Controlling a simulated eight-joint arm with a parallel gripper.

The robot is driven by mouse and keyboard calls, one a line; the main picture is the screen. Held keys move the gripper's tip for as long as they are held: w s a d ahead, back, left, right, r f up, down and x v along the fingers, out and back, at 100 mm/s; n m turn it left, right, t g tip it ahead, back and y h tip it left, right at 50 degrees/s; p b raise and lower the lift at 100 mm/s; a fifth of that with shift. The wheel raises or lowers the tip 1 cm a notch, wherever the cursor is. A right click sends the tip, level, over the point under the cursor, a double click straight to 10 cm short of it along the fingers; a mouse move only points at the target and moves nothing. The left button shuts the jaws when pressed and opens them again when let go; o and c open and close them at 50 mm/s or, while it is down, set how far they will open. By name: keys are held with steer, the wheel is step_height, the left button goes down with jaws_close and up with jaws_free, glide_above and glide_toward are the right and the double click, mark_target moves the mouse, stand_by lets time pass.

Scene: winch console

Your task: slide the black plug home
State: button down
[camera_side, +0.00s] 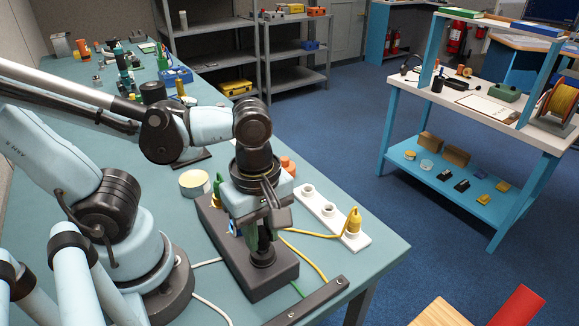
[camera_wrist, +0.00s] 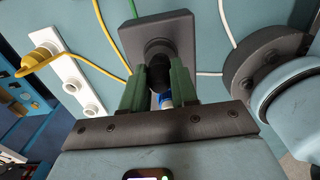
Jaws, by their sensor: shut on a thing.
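The black plug (camera_wrist: 157,76) is between the green fingers of my gripper (camera_wrist: 156,88) in the wrist view. My gripper is shut on it, and the fingers hide part of its sides. In the side view my gripper (camera_side: 261,236) points down over the near part of the dark grey console (camera_side: 270,284). A black round piece (camera_side: 263,256) shows just below the fingertips there, at the console's top. I cannot tell how deep the plug sits.
A white socket strip (camera_side: 321,207) with a yellow plug (camera_side: 353,223) lies right of the console. Yellow, green and white cables cross the bench. A dark bar (camera_side: 308,302) lies at the bench's front edge.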

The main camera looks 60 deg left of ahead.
mark_target(264, 224)
steer(key=shift+f, duration=0.65)
steer(key=c, duration=0.8)
jaws_free()
steer(key=shift+r, duration=0.1)
steer(key=shift+r, duration=5.95)
steer(key=shift+w+a+f+m, duration=0.15)
steer(key=shift+w+f+m, duration=0.25)
steer(key=shift+m, duration=0.2)
steer(key=w+a+f+m+t, duration=0.1)
steer(key=w+a+m+t, duration=0.1)
steer(key=m, duration=0.3)
steer(key=w+a+f+m+t, duration=0.2)
steer(key=w+a+m, duration=0.1)
steer(key=m, duration=0.3)
steer(key=w+a+f+m+t, duration=0.1)
steer(key=w+a+m+t, duration=0.1)
steer(key=w+m+t, duration=0.1)
steer(key=shift+w+a+f+m, duration=0.2)
steer(key=shift+w+m, duration=0.05)
steer(key=shift+m, duration=0.45)
steer(key=shift+w+a+f+m, duration=0.15)
steer(key=shift+w+f+m, duration=0.1)
steer(key=shift+m, duration=0.45)
